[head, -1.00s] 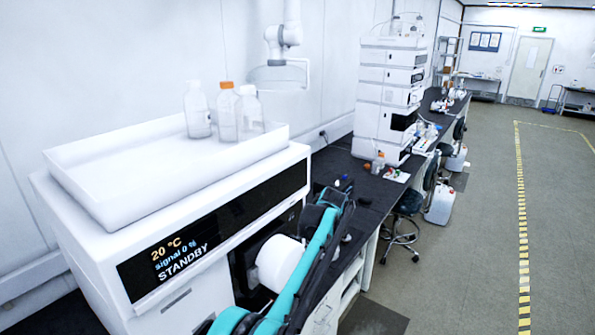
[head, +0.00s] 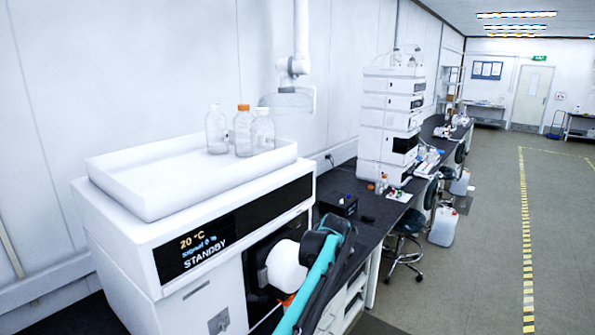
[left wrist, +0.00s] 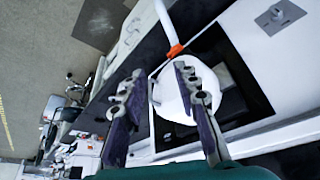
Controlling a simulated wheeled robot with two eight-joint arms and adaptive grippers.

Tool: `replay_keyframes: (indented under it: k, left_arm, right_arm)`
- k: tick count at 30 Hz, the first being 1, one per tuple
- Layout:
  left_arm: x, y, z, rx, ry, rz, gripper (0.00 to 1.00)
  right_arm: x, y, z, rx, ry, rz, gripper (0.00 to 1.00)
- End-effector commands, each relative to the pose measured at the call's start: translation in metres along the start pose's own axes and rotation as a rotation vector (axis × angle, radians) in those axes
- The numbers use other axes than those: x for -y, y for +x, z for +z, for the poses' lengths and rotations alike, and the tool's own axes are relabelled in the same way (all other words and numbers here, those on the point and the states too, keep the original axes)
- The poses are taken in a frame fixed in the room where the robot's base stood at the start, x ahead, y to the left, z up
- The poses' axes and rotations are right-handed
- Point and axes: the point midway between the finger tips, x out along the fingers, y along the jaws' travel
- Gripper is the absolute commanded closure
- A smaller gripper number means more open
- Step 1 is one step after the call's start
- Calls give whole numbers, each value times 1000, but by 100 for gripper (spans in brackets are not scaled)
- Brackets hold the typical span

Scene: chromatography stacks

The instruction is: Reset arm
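My teal arm (head: 318,285) shows at the bottom of the head view, in front of the white instrument (head: 215,255) with the STANDBY display. Its gripper cannot be made out there. In the left wrist view my left gripper (left wrist: 158,78) has its two dark fingers well apart, with nothing held between them. A white round part (left wrist: 180,98) and a small orange piece (left wrist: 175,51) lie beyond the fingers, beside a dark recess. The white part also shows in the head view (head: 284,266). My right gripper is in neither view.
A white tray (head: 125,178) on the instrument holds several bottles, one orange-capped (head: 243,130). The dark bench (head: 375,212) runs away with a black box (head: 338,204) and a tall white stack (head: 385,135). A stool (head: 405,245) stands beside it. Open floor (head: 480,290) lies right.

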Motion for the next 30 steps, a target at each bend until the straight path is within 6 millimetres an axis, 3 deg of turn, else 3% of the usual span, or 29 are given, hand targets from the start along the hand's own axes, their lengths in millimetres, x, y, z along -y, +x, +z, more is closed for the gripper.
replay_keyframes:
  k: [11,17,23,30]
  left_arm:
    - [53,-27,10,-12,31,28,69]
    - [110,-49,34,-30,61,54,69]
    - [184,-66,91,-64,106,87,69]
    - [262,-60,186,-116,158,115,69]
  right_arm:
    - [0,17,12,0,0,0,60]
    - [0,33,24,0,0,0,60]
    - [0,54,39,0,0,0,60]
    - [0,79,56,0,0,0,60]
